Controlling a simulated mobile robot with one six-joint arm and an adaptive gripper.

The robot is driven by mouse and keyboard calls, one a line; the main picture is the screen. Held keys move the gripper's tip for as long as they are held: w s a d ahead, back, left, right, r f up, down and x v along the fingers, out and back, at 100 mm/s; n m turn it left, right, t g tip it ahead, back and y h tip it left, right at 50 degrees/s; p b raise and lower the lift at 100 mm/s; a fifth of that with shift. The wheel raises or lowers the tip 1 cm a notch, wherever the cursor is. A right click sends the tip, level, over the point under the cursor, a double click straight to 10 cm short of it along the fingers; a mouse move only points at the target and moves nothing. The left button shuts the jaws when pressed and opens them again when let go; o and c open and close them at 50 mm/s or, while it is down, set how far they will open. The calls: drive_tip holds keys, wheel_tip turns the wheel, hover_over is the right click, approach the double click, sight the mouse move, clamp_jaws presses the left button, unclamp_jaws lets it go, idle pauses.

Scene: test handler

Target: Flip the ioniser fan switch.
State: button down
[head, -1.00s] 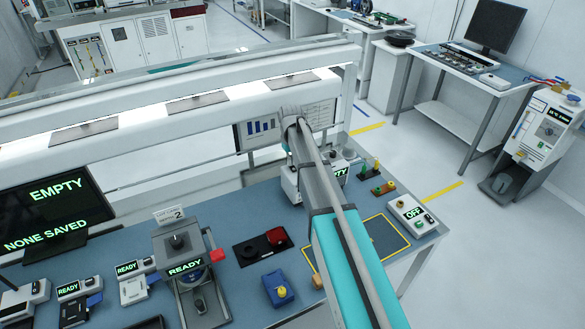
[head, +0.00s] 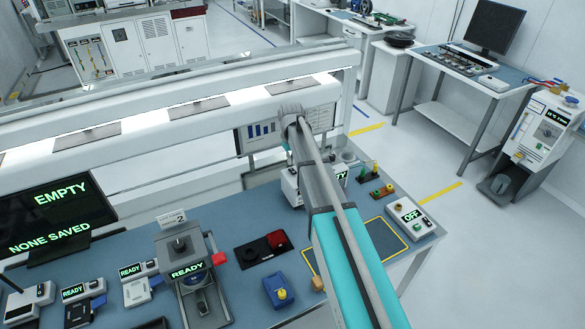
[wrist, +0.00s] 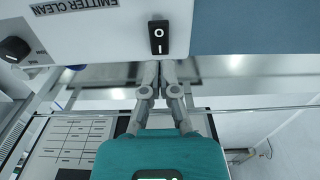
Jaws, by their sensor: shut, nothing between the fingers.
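A black rocker switch (wrist: 160,37) marked O and I sits on a white panel (wrist: 100,35) at the top of the wrist view. The panel carries the upside-down words EMITTER CLEAN. My gripper (wrist: 161,64) is shut and empty, its fingertips together just below the switch in the picture. I cannot tell whether the tips touch the switch or which side is pressed. In the head view my arm covers the middle of the bench, and the gripper and switch are hidden behind it.
A dark knob (wrist: 14,48) is on the same panel. On the blue bench (head: 235,215) stand a box reading OFF (head: 410,217), a blue block with a yellow knob (head: 279,290) and a READY fixture (head: 187,270). A long white beam (head: 140,125) runs behind the bench.

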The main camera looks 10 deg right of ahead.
sight(291, 169)
drive_tip(key=shift+r+p, duration=1.95)
drive_tip(key=shift+r, duration=0.2)
drive_tip(key=s+f+m+b, duration=0.1)
drive_tip(key=s+f+b, duration=0.3)
drive_tip(key=s, duration=0.5)
drive_tip(key=s+f+m+b, duration=0.1)
drive_tip(key=s+f+b, duration=0.3)
drive_tip(key=s, duration=0.5)
drive_tip(key=s+f+m+b, duration=0.1)
drive_tip(key=s+f+b, duration=0.3)
drive_tip(key=s, duration=0.5)
drive_tip(key=shift+s+d, duration=0.2)
drive_tip(key=shift+d, duration=0.1)
drive_tip(key=shift+f, duration=0.1)
